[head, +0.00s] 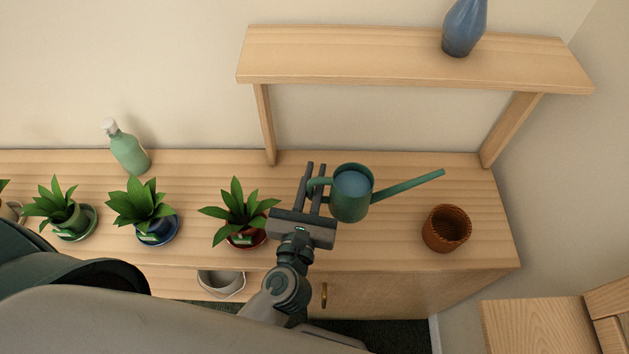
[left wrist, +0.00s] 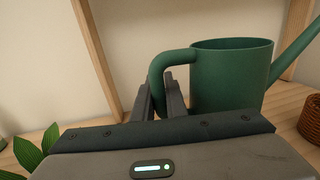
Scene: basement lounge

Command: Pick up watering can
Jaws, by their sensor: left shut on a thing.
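The green watering can (head: 351,196) is on or just above the wooden cabinet top in the head view, its spout pointing right; I cannot tell whether its base touches the wood. It looks upright, and water shows inside it. My left gripper (head: 316,184) is shut on its handle, on the can's left side. In the left wrist view, the fingers (left wrist: 161,98) close around the lower part of the handle, and the can (left wrist: 232,75) stands just beyond them. My right gripper is not in view.
Potted plants (head: 240,211) stand left of the gripper on the cabinet top (head: 400,245). A brown woven pot (head: 446,229) is to the right of the can. A raised wooden shelf (head: 400,57) with a blue vase (head: 464,27) is behind. A green bottle (head: 128,150) stands back left.

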